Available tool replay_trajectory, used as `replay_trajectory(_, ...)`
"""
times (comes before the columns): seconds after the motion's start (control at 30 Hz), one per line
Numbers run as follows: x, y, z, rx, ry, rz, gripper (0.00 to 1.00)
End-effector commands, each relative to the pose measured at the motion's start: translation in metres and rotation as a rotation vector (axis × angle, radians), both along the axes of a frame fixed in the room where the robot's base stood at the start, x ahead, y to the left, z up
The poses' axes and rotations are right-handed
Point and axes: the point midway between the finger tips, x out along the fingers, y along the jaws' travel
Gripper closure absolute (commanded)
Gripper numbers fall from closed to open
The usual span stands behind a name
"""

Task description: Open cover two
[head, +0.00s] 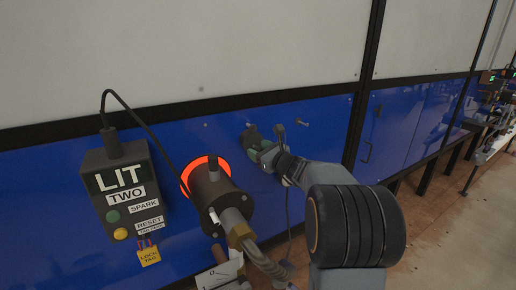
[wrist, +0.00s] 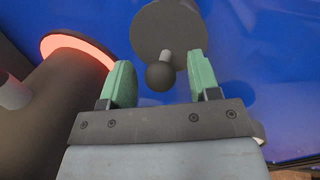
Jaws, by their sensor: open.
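The cover is a dark round disc (wrist: 172,28) on the blue panel, with a short light stem and a dark ball knob (wrist: 160,76) at its lower edge. In the head view the cover (head: 249,134) shows only in part, behind my gripper (head: 262,154). In the wrist view my gripper (wrist: 164,72) is open, its two green fingers on either side of the knob. The knob appears between the fingers with a gap on each side; I cannot tell whether it is at fingertip depth.
Left of the cover, a dark burner cylinder (head: 214,195) sits before a glowing orange ring (head: 187,178), with a pipe and hose below. A small peg (head: 302,122) projects from the panel at right.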

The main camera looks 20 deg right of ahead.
Motion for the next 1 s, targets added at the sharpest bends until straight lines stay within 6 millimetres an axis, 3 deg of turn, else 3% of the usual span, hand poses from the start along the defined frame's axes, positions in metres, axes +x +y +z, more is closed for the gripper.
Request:
replay_trajectory(0.47, 0.0079, 0.0025, -0.0003, 0.001, 0.0, 0.0, 0.45)
replay_trajectory(1.0, 0.0076, 0.0024, -0.0003, 0.001, 0.0, 0.0, 0.96)
